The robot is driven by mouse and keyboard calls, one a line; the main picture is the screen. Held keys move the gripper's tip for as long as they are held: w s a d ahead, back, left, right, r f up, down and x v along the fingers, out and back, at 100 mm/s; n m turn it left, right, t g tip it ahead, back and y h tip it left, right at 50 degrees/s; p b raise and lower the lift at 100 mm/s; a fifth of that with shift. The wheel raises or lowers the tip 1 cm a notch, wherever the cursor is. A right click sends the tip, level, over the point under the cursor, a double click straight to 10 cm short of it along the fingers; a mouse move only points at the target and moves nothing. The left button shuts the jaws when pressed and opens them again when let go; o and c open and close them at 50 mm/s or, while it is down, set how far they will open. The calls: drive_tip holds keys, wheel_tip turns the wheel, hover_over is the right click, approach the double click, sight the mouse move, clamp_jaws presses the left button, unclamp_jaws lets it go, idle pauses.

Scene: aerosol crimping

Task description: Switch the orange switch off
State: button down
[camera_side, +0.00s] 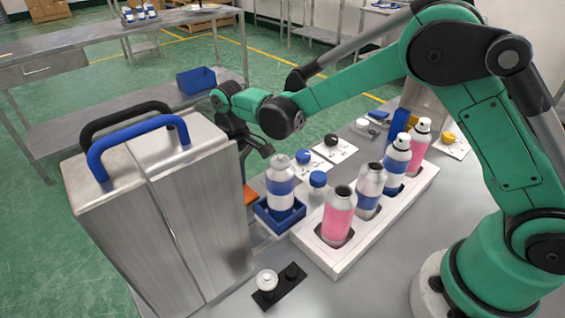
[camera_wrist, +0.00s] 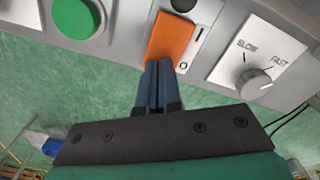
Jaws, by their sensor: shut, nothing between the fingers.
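The orange switch (camera_wrist: 170,38) is a rocker on a grey panel, with an "I" mark and an "O" mark at its right. My gripper (camera_wrist: 158,66) is shut and empty, its dark blue fingertips at the lower end of the switch, near the "O" side. They seem to touch or almost touch it; the exact gap cannot be told. In the side view my gripper (camera_side: 262,147) is behind the steel machine (camera_side: 165,200), and a bit of orange (camera_side: 250,195) shows at the machine's right edge.
A green button (camera_wrist: 75,18) is left of the switch, and a SLOW–FAST knob (camera_wrist: 256,82) is right of it. In the side view a blue holder (camera_side: 262,214) with a bottle and a white rack (camera_side: 318,262) with several cans stand close to the machine.

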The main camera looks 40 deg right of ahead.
idle(0.3)
wheel_tip(320, 180, up, 10)
drive_tip(key=shift+r, duration=0.25)
idle(0.8)
drive_tip(key=s+d+r+m+t, duration=0.1)
drive_tip(key=s+d+m+t, duration=0.5)
drive_tip(key=s+d, duration=0.4)
drive_tip(key=shift+s+d+t, duration=0.25)
drive_tip(key=shift+s+t, duration=0.25)
drive_tip(key=shift+s, duration=1.25)
